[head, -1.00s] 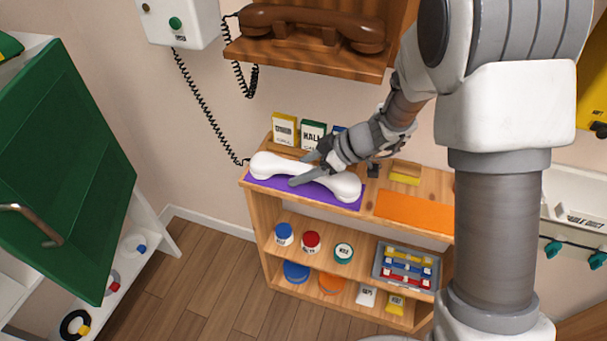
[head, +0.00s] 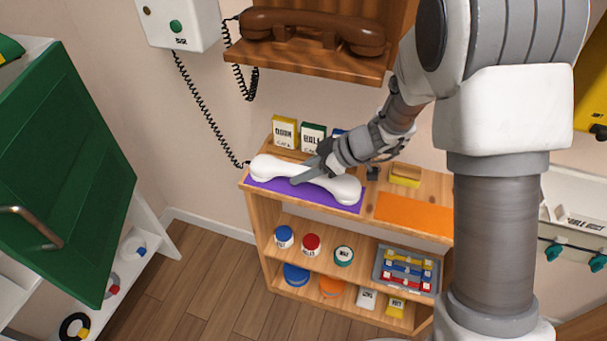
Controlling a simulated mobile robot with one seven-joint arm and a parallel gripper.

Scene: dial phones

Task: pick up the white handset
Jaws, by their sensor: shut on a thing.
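The white handset (head: 270,168) lies lengthwise on a purple mat (head: 349,206) on top of the low wooden shelf, its two rounded ends showing. My gripper (head: 310,170) reaches in from the right and is shut on the handset's narrow middle. The fingers hide part of that middle. The handset appears to rest on the mat; I cannot see any gap under it. A black coiled cord runs down the wall to the handset's left end.
A brown handset (head: 312,28) rests on a wooden wall shelf above. Small boxes (head: 285,132) stand behind the white handset. An orange mat (head: 412,214) and a yellow block (head: 405,175) lie to the right. A green panel (head: 60,170) stands at left.

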